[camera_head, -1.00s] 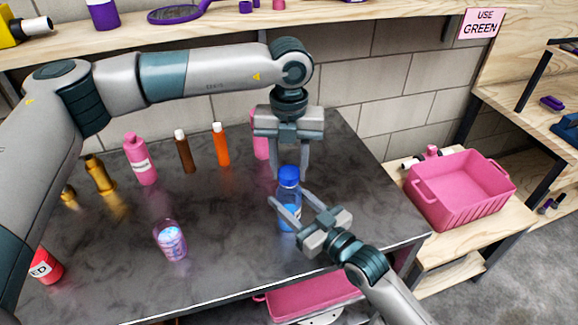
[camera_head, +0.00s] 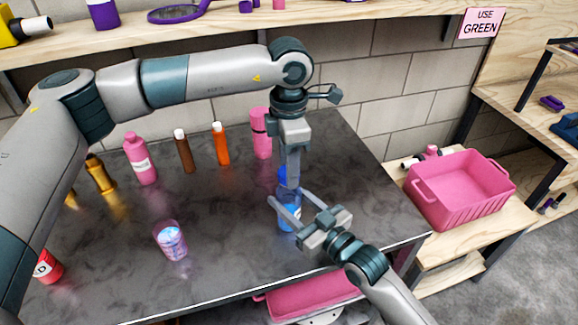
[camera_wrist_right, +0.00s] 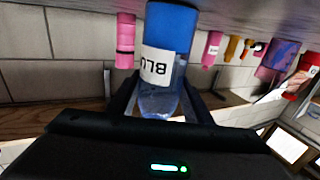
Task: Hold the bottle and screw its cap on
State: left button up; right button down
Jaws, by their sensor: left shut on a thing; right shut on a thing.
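The bottle (camera_head: 287,222) stands upright on the dark table, clear with blue contents. In the right wrist view the bottle (camera_wrist_right: 165,65) appears upside down with a white label reading "BLU". My right gripper (camera_head: 287,198) is shut around its upper body from the front right. The blue cap (camera_head: 283,175) is at the top of the bottle, partly hidden by the fingers. My left gripper (camera_head: 290,180) points straight down from above and is shut on the cap. The contact between cap and neck is hidden.
Pink (camera_head: 141,160), brown (camera_head: 184,153) and orange (camera_head: 221,146) bottles stand toward the back. Another pink bottle (camera_head: 261,135) is close behind my left gripper. A pink crate (camera_head: 462,195) sits on the right bench.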

pick_arm(q)
jog(key=m, duration=1)
jog(key=shift+w, duration=0.1)
jog(key=o, duration=1.2)
notch_tip(320, 180, up, 12)
pick_arm(e)
jog(key=c, duration=0.8)
grip_release()
jog(key=shift+c, duration=0.2)
